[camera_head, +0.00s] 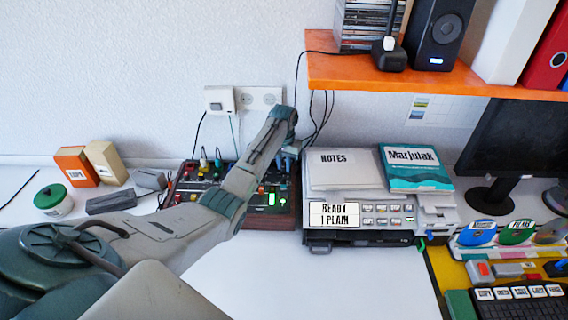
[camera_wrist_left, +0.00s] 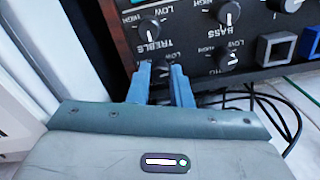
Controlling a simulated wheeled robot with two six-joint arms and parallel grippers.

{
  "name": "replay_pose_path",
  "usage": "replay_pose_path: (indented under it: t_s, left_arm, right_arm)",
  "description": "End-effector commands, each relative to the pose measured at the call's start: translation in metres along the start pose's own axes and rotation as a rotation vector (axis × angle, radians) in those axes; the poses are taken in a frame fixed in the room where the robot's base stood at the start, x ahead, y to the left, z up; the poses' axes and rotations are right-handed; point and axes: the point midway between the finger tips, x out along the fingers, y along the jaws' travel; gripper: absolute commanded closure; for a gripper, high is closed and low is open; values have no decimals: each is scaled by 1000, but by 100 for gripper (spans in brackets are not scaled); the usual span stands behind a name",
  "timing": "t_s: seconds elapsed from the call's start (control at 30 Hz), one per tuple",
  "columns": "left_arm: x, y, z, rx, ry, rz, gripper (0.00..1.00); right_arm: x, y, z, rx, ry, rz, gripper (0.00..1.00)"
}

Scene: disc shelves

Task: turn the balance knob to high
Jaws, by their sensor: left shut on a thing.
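The dark audio panel (camera_head: 272,222) with a wooden edge stands against the wall, left of the printer. In the left wrist view its face (camera_wrist_left: 190,45) carries black knobs with LOW and HIGH marks, among them the treble knob (camera_wrist_left: 148,30) and the bass knob (camera_wrist_left: 228,12). Another knob (camera_wrist_left: 226,62) sits below the bass knob. My left gripper (camera_head: 290,152) is at the right end of the panel. In the left wrist view its blue fingers (camera_wrist_left: 161,84) are shut on a dark knob below the treble one, mostly hidden by them. I cannot read its label.
The printer (camera_head: 365,237) stands close to the right of the panel, and an orange shelf (camera_head: 430,80) overhangs the right side. Dark cables (camera_wrist_left: 275,105) hang near the gripper. Small boxes (camera_head: 76,165) and a green-lidded jar (camera_head: 52,203) stand at the left.

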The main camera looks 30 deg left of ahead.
Motion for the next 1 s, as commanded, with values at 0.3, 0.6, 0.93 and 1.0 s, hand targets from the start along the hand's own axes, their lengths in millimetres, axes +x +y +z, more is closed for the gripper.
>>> replay_pose_path:
  t_s: [0.3,0.6,0.93,1.0]
  left_arm:
    - [-4,0,0,191,0,0,100]
    - [-3,0,-1,391,0,0,100]
    - [-2,0,-2,508,3,-1,100]
    - [-2,0,-2,516,3,-1,100]
  right_arm:
    - [-20,3,-1,-1,0,2,72]
    - [-33,4,-2,-1,0,2,72]
    - [-38,0,-3,1,0,-3,72]
    - [-38,0,-3,1,0,-4,72]
